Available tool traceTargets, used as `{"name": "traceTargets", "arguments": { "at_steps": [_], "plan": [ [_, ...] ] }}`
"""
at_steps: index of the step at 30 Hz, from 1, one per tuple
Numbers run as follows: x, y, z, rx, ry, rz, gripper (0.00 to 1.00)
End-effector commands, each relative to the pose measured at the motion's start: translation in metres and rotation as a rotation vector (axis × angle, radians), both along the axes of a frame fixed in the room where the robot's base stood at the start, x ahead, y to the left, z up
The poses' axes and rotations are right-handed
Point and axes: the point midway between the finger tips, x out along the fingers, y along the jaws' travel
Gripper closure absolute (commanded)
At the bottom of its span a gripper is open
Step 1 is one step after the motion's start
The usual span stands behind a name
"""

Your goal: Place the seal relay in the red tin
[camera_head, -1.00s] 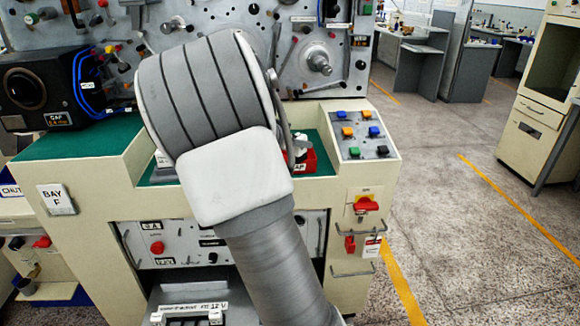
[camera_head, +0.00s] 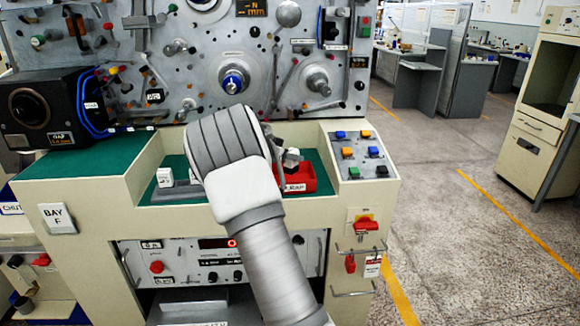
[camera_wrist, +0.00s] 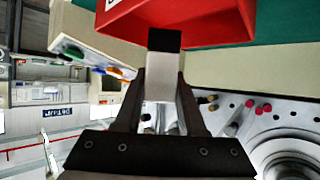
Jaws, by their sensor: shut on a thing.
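The seal relay (camera_wrist: 160,82), a small pale block with a black end, is between my gripper's two dark fingers (camera_wrist: 163,90) in the wrist view. My gripper is shut on it. The red tin (camera_wrist: 205,24) is just beyond the relay's black end, which overlaps the tin's wall in that view; I cannot tell whether they touch. In the head view the red tin (camera_head: 308,180) sits in the recess of the bench, with a pale label on its front. The relay (camera_head: 291,158) shows above the tin, and my arm hides most of my gripper.
White blocks (camera_head: 165,177) stand on a grey piece left of my arm. A panel of coloured buttons (camera_head: 360,155) is to the right of the tin. The machine face with knobs and spindles (camera_head: 235,80) rises behind. A black box (camera_head: 45,110) stands at left.

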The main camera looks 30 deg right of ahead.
Motion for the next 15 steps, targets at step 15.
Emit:
{"name": "traceTargets", "arguments": {
  "at_steps": [15],
  "plan": [
    [0.01,-0.001,-0.046,0.0,0.001,0.0,1.0]
  ]
}}
